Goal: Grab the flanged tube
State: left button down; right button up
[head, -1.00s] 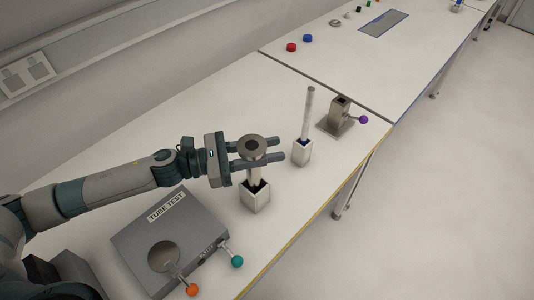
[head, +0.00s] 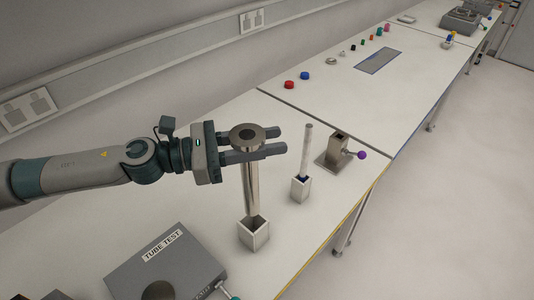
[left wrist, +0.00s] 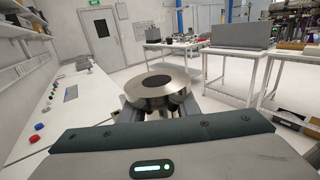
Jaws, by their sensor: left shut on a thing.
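The flanged tube (head: 251,185) is a shiny metal tube with a wide round flange on top and a dark centre hole. My left gripper (head: 262,147) is shut on it just below the flange, with a finger on each side. The tube is upright, and its lower end is at the mouth of a square metal holder (head: 254,236); whether the end is still inside I cannot tell. In the left wrist view the flange (left wrist: 157,87) sits between the fingers, and the tube below is hidden. My right gripper is not in view.
A thinner tube (head: 307,150) stands in a second square holder (head: 300,190) just right. Behind it is a metal block with a purple-knobbed lever (head: 338,153). The grey TUBE TEST box (head: 168,262) is at front left. Red (head: 289,85) and blue (head: 305,76) caps lie farther back.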

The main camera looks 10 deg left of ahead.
pick_arm(q)
jog(key=shift+r, duration=1.25)
